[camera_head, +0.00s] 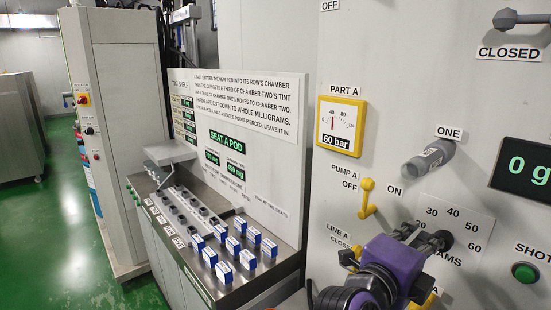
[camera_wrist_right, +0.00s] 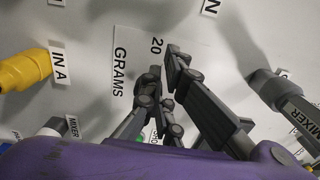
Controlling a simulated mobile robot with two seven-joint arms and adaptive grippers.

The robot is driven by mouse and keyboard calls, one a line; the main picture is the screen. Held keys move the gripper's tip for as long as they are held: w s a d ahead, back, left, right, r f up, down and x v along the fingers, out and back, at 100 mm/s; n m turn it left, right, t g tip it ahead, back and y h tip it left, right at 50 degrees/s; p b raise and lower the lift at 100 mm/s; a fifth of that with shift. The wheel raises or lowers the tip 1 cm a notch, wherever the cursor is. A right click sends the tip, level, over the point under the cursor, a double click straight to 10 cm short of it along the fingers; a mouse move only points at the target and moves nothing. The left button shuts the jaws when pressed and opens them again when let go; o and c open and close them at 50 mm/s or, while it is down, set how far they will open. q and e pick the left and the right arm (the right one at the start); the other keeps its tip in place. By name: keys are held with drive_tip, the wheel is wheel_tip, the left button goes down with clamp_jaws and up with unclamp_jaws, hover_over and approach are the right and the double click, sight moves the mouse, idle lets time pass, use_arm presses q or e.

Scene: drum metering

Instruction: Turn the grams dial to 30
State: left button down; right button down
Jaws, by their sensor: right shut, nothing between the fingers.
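The grams dial's white plate (camera_head: 462,222) is on the right-hand panel, with 30, 40, 50 and 60 readable around it. In the right wrist view the plate (camera_wrist_right: 135,50) shows "20" and "GRAMS". My right gripper (camera_head: 422,238), on a purple wrist, is in front of the dial and covers its lower left part. In the wrist view its grey fingers (camera_wrist_right: 165,75) come together near the "20", shut with nothing seen between them. Dark parts overlap there, so I cannot tell the knob's setting or whether the fingers touch it. My left gripper is not in view.
A green display (camera_head: 530,168) reads "0 g". The yellow pump A lever (camera_head: 367,197), grey valve handle (camera_head: 435,157) and green shot button (camera_head: 525,272) surround the dial. A yellow-framed gauge (camera_head: 341,126) is above left. A bench (camera_head: 285,262) with blue-and-white pods stands left.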

drive_tip(key=shift+w+r, duration=0.15)
drive_tip(key=shift+r, duration=0.05)
drive_tip(key=shift+a, duration=0.2)
drive_tip(key=v, duration=0.5)
drive_tip(key=shift+s+a, duration=0.25)
drive_tip(key=shift+a, duration=0.1)
